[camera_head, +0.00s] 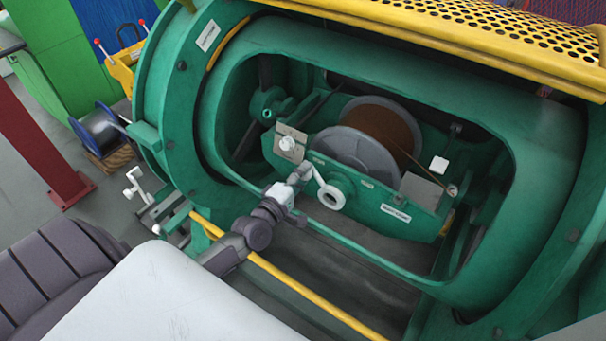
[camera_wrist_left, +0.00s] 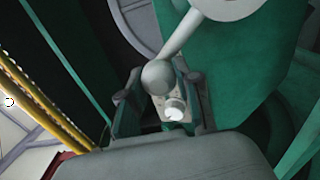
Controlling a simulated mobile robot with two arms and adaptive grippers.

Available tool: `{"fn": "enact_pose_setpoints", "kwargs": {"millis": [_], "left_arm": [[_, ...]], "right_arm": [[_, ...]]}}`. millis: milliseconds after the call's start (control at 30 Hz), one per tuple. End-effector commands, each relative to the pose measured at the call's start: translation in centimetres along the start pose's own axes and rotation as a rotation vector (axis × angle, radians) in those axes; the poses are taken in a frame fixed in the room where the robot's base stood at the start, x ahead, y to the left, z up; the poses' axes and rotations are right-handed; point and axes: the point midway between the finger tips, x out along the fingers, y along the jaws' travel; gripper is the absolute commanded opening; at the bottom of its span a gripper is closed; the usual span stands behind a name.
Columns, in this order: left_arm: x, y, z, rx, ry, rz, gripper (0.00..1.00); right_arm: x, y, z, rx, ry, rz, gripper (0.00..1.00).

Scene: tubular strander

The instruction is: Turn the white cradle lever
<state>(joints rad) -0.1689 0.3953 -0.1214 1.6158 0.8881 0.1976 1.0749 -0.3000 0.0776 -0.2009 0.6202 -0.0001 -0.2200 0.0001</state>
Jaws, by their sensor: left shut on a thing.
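The white cradle lever (camera_head: 318,176) is on the green cradle inside the machine's opening. Its round hub (camera_head: 331,196) sits on the cradle's front face, and its arm points up and to the left. My left gripper (camera_head: 301,174) is at the free end of the lever. In the left wrist view, the lever's ball knob (camera_wrist_left: 158,76) lies between the two fingers of the left gripper (camera_wrist_left: 160,95), which are shut on it. The lever arm (camera_wrist_left: 184,36) runs up and right to the hub. My right gripper is not seen.
A spool (camera_head: 365,145) with brown wire sits in the cradle behind the lever. The green drum's rim (camera_head: 290,213) surrounds the opening. A yellow bar (camera_head: 290,280) runs in front, below my left arm. A perforated yellow guard (camera_head: 470,30) is above.

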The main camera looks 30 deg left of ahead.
Motion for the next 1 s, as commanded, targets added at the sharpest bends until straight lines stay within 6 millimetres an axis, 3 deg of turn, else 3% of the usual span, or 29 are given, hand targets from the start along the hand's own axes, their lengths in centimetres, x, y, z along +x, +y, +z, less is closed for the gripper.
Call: {"fn": "enact_pose_setpoints", "kwargs": {"millis": [33, 167, 567, 1000], "left_arm": [[0.1, 0.2, 0.1, -0.007, -0.002, 0.003, 0.36], [0.1, 0.2, 0.1, -0.006, -0.002, 0.003, 0.57], [-0.6, 0.0, 0.1, -0.002, -0.001, 0.000, 0.58], [-9.0, -0.1, 0.1, -0.001, -0.004, -0.003, 0.58]], "right_arm": [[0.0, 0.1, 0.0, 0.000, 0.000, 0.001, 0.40], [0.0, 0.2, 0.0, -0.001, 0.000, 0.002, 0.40], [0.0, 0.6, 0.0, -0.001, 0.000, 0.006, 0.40], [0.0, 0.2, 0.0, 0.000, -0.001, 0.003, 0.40]]}}
